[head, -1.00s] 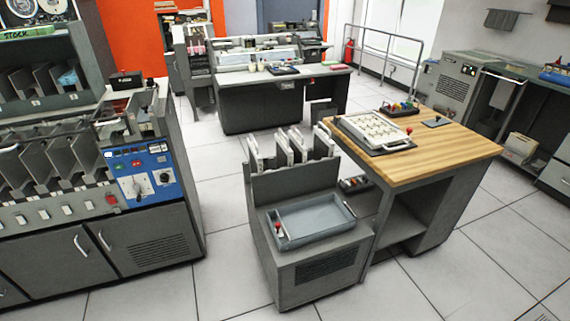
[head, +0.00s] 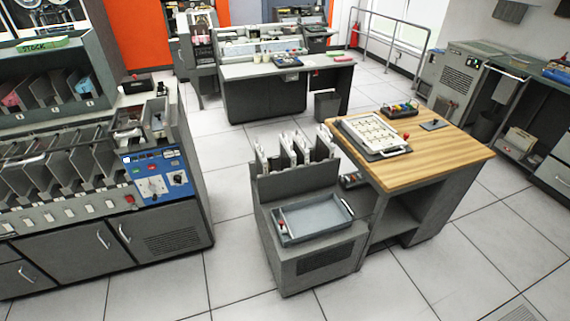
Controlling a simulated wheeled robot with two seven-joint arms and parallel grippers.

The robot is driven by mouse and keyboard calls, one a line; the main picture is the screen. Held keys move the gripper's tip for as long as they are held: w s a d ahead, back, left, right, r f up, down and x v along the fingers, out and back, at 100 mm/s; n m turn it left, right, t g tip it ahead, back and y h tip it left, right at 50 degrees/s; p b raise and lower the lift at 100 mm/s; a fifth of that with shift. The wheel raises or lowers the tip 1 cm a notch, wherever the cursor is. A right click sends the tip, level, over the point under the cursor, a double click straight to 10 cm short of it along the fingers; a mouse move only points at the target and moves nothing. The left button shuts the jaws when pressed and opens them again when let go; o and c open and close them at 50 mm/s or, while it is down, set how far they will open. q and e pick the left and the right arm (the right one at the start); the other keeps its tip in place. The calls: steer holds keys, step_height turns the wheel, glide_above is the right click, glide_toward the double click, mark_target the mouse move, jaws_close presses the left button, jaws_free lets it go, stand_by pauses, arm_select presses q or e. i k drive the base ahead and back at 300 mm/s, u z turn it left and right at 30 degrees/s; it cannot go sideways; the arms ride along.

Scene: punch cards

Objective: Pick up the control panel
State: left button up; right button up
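A pale framed panel (head: 375,136) with rows of marks and a dark edge lies flat on the wooden tabletop (head: 440,157), near its left side. It looks like a control panel. A handle shows at its front right, and a small red knob is beside it. Several similar pale panels (head: 287,150) stand upright in a grey rack (head: 292,183) left of the table. Neither of my grippers is in view.
A grey-blue tray (head: 311,218) rests on the low front of the rack unit. A sorting machine (head: 101,215) with a blue switch plate (head: 160,176) stands at left. A desk (head: 285,86) stands behind. Tiled floor (head: 225,262) is open between the machine and rack.

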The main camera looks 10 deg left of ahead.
mark_target(287, 159)
steer(key=u, duration=1.85)
steer(key=i, duration=2.8)
steer(key=z, duration=3.15)
